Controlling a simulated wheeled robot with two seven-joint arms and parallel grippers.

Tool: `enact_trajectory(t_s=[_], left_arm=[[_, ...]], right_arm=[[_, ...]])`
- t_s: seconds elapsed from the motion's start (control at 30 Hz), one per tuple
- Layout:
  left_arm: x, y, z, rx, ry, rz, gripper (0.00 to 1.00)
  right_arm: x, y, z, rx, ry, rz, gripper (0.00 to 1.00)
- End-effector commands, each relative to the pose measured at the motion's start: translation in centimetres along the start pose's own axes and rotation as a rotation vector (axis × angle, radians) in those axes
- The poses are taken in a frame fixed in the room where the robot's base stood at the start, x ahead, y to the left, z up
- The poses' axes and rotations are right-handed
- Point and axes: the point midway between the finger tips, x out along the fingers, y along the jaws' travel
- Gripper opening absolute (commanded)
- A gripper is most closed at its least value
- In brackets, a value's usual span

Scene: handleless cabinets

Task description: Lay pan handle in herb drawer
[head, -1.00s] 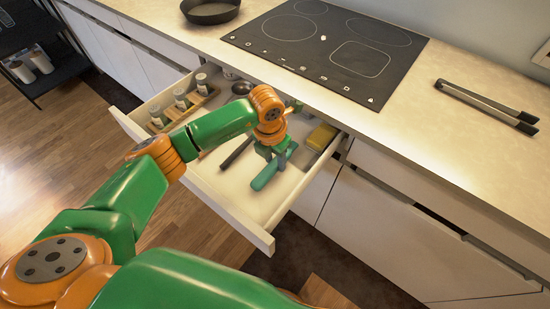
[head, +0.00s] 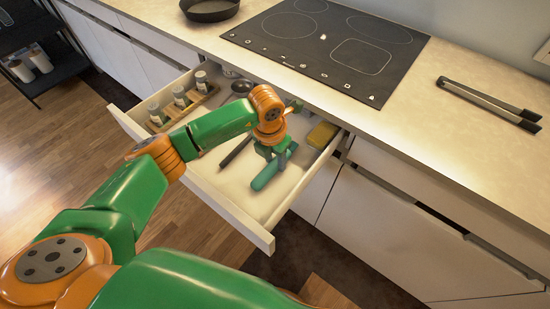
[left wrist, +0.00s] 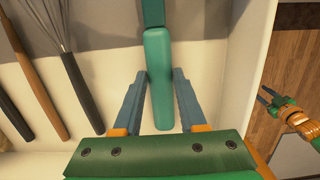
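The teal pan handle (head: 268,173) lies at the front of the open herb drawer (head: 222,197). In the left wrist view, the handle (left wrist: 158,85) runs lengthwise between the two fingers of my left gripper (left wrist: 159,75), with a narrow gap at each side. My left gripper (head: 277,157) points down into the drawer and is open around the handle. The handle seems to lie on the drawer floor; its far end is cut off in the wrist view. My right gripper (left wrist: 270,101) shows small outside the drawer, its fingers apart and empty.
The drawer also holds a rack of spice jars (head: 181,98), a yellow sponge-like block (head: 322,135) and a whisk (left wrist: 68,55) left of the handle. The counter above carries a dark pan (head: 210,8), a cooktop (head: 325,45) and tongs (head: 490,103).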

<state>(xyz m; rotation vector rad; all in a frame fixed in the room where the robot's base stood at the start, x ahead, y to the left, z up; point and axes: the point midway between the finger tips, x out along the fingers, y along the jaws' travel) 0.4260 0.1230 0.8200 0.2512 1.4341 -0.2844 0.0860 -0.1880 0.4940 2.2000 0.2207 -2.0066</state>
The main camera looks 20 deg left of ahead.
Motion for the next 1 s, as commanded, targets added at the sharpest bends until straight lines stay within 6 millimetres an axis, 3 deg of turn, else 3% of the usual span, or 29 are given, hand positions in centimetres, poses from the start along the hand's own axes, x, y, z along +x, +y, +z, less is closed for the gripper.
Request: enact_trajectory(t_s=[0.03,0.1,0.43,0.7,0.9,1.0], left_arm=[[0.0,0.0,0.0,0.0,0.0,0.0,0.55],[0.0,0.0,0.0,0.0,0.0,0.0,0.74],[-0.4,0.0,0.0,0.0,-0.001,0.0,0.74],[-5.7,0.1,0.1,0.0,-0.004,0.002,0.74],[-7.2,0.0,0.0,0.0,0.0,0.0,0.74],[-8.6,0.0,0.2,0.0,0.0,0.0,0.74]], right_arm=[[0.0,0.0,0.0,0.0,0.0,0.0,0.44],[0.0,0.0,0.0,0.0,0.0,0.0,0.44],[0.1,0.0,0.0,0.0,-0.001,0.001,0.44],[0.8,0.0,0.1,-0.001,-0.001,0.001,0.44],[0.9,0.0,0.1,-0.001,-0.001,0.001,0.44],[-0.6,0.1,0.0,-0.001,-0.001,0.001,0.44]])
